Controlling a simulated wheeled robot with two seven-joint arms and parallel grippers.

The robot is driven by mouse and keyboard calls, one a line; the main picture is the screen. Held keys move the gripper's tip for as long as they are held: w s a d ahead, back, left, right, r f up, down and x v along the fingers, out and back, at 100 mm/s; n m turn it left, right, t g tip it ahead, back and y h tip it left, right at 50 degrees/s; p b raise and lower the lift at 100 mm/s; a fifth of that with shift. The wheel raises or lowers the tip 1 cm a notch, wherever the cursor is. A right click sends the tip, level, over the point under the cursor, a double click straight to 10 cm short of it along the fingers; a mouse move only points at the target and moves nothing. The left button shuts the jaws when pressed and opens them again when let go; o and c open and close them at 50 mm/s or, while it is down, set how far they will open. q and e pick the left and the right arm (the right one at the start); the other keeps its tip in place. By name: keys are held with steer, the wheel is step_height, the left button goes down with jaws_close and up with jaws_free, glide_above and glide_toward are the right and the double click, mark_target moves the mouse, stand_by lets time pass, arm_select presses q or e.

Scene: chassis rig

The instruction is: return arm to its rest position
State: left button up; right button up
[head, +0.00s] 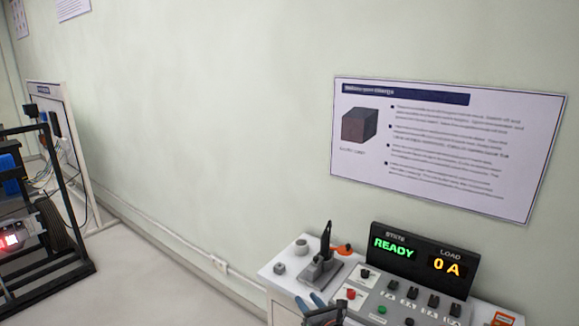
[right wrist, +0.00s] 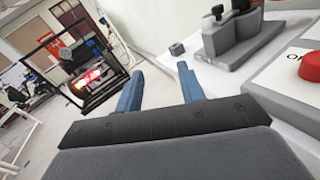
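My right gripper (head: 318,300) shows at the bottom edge of the head view, in front of the white bench, with only its blue fingertips and part of its dark body visible. In the right wrist view the two blue fingers (right wrist: 160,88) stand apart with nothing between them, so it is open and empty. The grey lever switch (head: 320,268) with its upright black handle is on the bench just behind the gripper. It also shows at the right of the fingers in the right wrist view (right wrist: 240,35). My left gripper is not in view.
A control panel (head: 398,300) with several buttons and switches is to the right; its display (head: 420,262) reads READY and 0 A. A black-framed rig (head: 40,235) with a lit red lamp stands at the left. Floor between it and the bench (head: 283,293) is clear.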

steer(key=s+d+f+n+g+h, duration=0.3)
steer(key=s+d+n+g, duration=0.15)
steer(key=s+n, duration=0.9)
steer(key=s+d+f+n+g+h, duration=0.2)
steer(key=s+d+f+n+g, duration=0.3)
steer(key=s+n, duration=0.8)
steer(key=s+d+f+n+g+h, duration=0.1)
steer(key=s+d+n+g+h, duration=0.4)
steer(key=s, duration=1.3)
step_height(320, 180, down, 28)
steer(key=w+n+t+y+b, duration=0.2)
steer(key=n, duration=0.2)
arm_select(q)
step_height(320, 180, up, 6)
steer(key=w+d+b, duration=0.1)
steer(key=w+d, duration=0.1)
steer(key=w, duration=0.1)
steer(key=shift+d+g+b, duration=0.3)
arm_select(e)
steer(key=s+f, duration=0.4)
steer(key=f, duration=0.7)
steer(key=s+f+g, duration=0.1)
steer(key=s+f, duration=0.3)
steer(key=f, duration=0.8)
steer(key=shift+a+f, duration=0.25)
steer(key=shift+a, duration=0.2)
